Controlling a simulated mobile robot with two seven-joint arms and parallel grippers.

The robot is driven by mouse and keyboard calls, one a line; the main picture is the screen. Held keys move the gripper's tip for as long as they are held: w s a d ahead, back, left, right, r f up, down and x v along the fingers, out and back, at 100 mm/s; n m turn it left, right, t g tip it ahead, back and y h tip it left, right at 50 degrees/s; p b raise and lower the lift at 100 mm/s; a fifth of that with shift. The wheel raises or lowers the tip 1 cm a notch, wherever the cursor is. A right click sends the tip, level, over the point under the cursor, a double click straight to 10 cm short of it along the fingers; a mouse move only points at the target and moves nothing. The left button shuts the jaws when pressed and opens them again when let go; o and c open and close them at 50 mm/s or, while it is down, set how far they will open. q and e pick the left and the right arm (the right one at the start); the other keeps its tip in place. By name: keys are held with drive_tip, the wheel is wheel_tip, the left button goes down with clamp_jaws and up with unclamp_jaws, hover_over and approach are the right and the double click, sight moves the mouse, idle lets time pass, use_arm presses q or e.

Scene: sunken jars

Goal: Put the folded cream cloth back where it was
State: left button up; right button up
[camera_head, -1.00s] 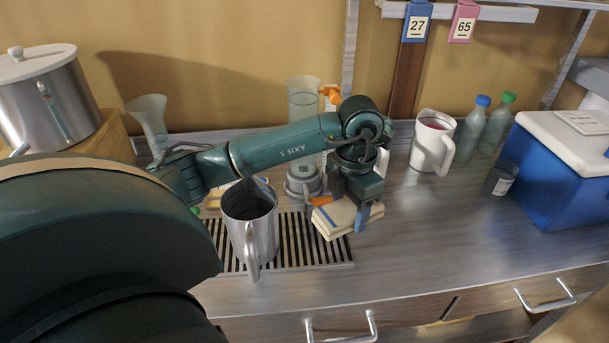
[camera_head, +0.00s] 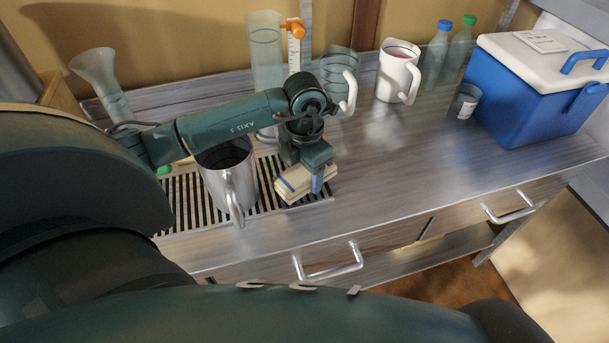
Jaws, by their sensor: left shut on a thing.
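The folded cream cloth (camera_head: 290,188) is at the right end of the black-and-white striped mat (camera_head: 270,200), beside the steel jug. My left gripper (camera_head: 309,180) comes down from above and is shut on the cloth. I cannot tell whether the cloth touches the mat or hangs just above it. The gripper hides part of the cloth. My right gripper is not in view.
A steel jug (camera_head: 228,185) stands on the mat, left of the cloth. Behind stand a tall clear cylinder (camera_head: 265,60), a ribbed clear jug (camera_head: 339,68) and a white jug (camera_head: 393,75). A blue cooler (camera_head: 530,95) is at right. The counter right of the cloth is clear.

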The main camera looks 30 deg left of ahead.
use_arm(q)
wheel_tip(320, 180, down, 2)
drive_tip(key=shift+f, duration=0.1)
drive_tip(key=shift+f, duration=0.2)
drive_tip(key=o, duration=0.9)
drive_tip(key=shift+r, duration=0.1)
